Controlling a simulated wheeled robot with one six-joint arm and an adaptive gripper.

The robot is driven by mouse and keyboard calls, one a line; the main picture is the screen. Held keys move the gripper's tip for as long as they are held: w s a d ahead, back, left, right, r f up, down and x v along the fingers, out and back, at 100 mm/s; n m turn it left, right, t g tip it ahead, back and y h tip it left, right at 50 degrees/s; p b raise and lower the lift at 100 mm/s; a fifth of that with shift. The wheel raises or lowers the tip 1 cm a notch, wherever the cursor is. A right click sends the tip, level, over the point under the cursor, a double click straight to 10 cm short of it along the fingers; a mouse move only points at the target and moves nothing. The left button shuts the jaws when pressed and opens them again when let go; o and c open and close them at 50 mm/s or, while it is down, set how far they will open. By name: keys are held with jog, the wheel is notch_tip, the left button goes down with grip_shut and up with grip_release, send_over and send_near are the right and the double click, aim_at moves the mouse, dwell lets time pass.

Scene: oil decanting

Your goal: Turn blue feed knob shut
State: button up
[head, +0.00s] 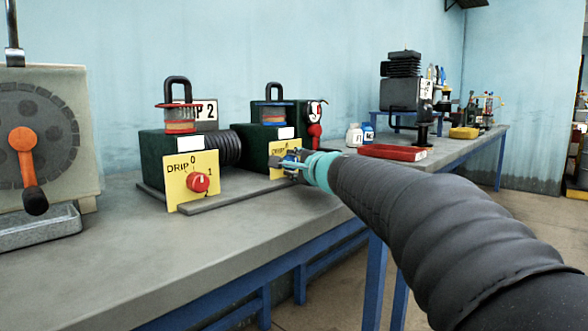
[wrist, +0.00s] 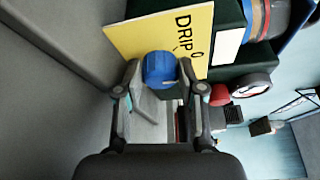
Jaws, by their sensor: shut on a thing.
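The blue feed knob (wrist: 159,69) sits on a yellow panel (wrist: 150,32) marked DRIP and 0, seen in the wrist view. My gripper (wrist: 160,82) is shut on the knob, with one finger on each side of it. In the head view my gripper (head: 292,163) is at the front of the second dark green unit (head: 252,136) and covers most of its yellow panel (head: 277,150). The knob's pointer cannot be read.
A nearer dark green unit (head: 150,146) has a yellow panel with a red knob (head: 198,183). A grey machine with an orange-red handle (head: 26,160) stands at left. White and blue bottles (head: 354,136) and a red tray (head: 392,152) are beyond my arm. The front of the grey bench (head: 110,255) is clear.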

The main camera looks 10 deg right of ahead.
dwell(0.4)
jog(key=o, duration=0.9)
jog(key=shift+c, duration=0.2)
